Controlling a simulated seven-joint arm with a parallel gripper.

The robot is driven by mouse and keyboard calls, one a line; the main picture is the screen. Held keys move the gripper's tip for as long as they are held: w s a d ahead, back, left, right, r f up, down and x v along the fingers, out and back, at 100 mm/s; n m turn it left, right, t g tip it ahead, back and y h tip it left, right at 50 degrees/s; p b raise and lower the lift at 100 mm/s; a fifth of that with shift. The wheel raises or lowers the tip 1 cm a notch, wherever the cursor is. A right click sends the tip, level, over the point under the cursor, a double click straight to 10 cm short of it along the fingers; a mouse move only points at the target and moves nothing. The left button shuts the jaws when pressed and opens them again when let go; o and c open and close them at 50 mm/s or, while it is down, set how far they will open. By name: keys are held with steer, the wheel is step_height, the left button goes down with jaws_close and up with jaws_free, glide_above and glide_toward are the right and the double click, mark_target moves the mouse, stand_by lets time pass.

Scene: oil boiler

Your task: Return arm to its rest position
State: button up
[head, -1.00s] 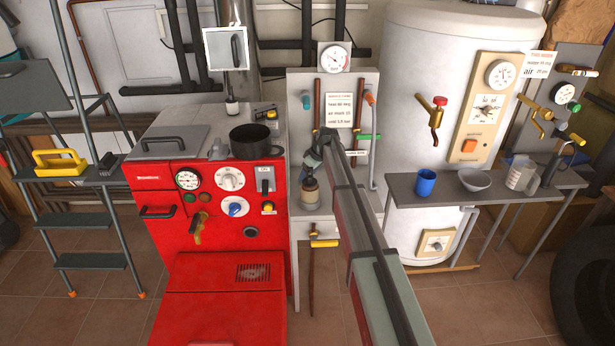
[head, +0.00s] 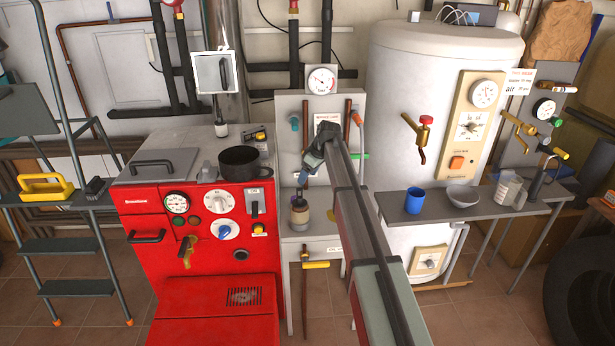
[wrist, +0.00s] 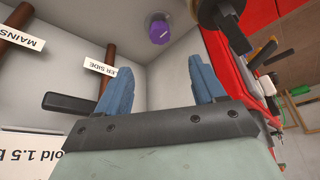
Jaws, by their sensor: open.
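My gripper (head: 303,178) is in front of the grey panel (head: 334,104) between the red boiler and the white tank, a little above a small jar (head: 299,212) on the ledge. In the wrist view its two blue fingers (wrist: 160,85) stand apart with nothing between them. My arm reaches from the lower right of the head view up to the panel and hides part of it and its notice.
The red boiler (head: 150,240) with a black pot (head: 245,160) stands left. A white tank (head: 440,80) and a narrow shelf with a blue cup (head: 414,201) stand right.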

steer(key=s+d+f+m+h, duration=0.2)
steer(key=s+d+f, duration=0.35)
steer(key=s, duration=0.25)
steer(key=s+d+f+m+h, duration=0.2)
steer(key=s+d+f, duration=0.3)
steer(key=s+f, duration=0.3)
steer(key=s+f+m+g, duration=0.2)
steer(key=s+f+g, duration=0.1)
steer(key=s+f, duration=1.45)
steer(key=s+a+f+m+g, duration=0.1)
steer(key=s+f, duration=0.4)
steer(key=s, duration=0.8)
steer(key=s+f+m+g, duration=0.2)
steer(key=s+f, duration=0.3)
steer(key=s, duration=0.7)
steer(key=s+a+f+m+g, duration=0.1)
steer(key=s+f+g, duration=0.2)
steer(key=s, duration=1)
step_height(320, 180, down, 3)
steer(key=shift+s+a+r+g, duration=0.15)
steer(key=shift+s+a+g, duration=0.15)
steer(key=shift+s+a, duration=0.05)
